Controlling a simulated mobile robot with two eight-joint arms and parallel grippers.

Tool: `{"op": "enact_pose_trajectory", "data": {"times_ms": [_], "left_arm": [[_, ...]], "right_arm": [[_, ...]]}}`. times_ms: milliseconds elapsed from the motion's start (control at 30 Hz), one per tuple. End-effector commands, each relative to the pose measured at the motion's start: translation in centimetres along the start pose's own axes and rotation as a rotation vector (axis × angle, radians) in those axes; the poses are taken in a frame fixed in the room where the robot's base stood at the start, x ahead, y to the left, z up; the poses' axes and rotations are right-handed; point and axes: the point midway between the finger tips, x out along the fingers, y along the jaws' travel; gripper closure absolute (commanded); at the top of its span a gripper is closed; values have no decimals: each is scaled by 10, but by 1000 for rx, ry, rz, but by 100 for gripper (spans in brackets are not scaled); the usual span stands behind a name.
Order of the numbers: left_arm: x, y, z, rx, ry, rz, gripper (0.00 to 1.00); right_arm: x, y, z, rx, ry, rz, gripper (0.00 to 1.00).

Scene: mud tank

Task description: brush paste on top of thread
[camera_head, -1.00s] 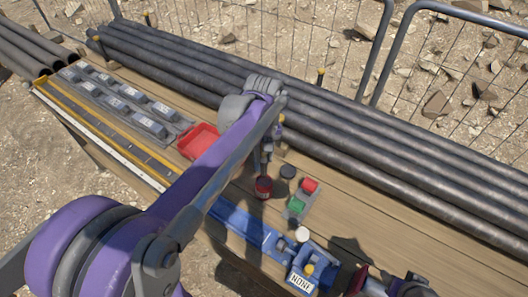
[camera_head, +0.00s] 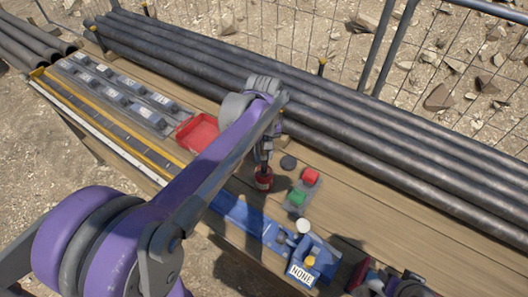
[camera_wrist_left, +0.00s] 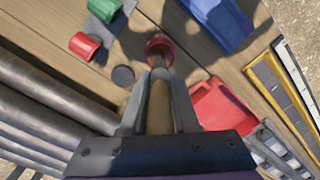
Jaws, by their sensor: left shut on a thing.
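My left gripper (camera_head: 265,150) is shut on a brush with a wooden handle (camera_wrist_left: 160,105). The brush points down at an open red can (camera_head: 263,180) on the wooden table. In the left wrist view the brush tip (camera_wrist_left: 159,73) is at the mouth of the can (camera_wrist_left: 160,47). I cannot tell how deep it reaches. A dark round lid (camera_head: 288,162) lies beside the can. I cannot make out a pipe thread for certain. My right gripper is not clearly in view.
A red tray (camera_head: 197,132) lies left of the can. Red (camera_head: 310,176) and green (camera_head: 297,197) parts stand to its right. A blue fixture (camera_head: 245,217) with a "NONE" label (camera_head: 300,273) is in front. Long dark pipes (camera_head: 390,150) line the back.

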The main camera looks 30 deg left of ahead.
Motion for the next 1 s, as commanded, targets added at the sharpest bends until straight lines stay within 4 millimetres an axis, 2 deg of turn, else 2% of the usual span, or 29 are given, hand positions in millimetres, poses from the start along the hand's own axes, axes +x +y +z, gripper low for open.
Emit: {"op": "enact_pose_trajectory", "data": {"times_ms": [1000], "left_arm": [[10, 0, 0, 0, 0, 0, 100]], "right_arm": [[6, 0, 6, 0, -5, 0, 50]]}}
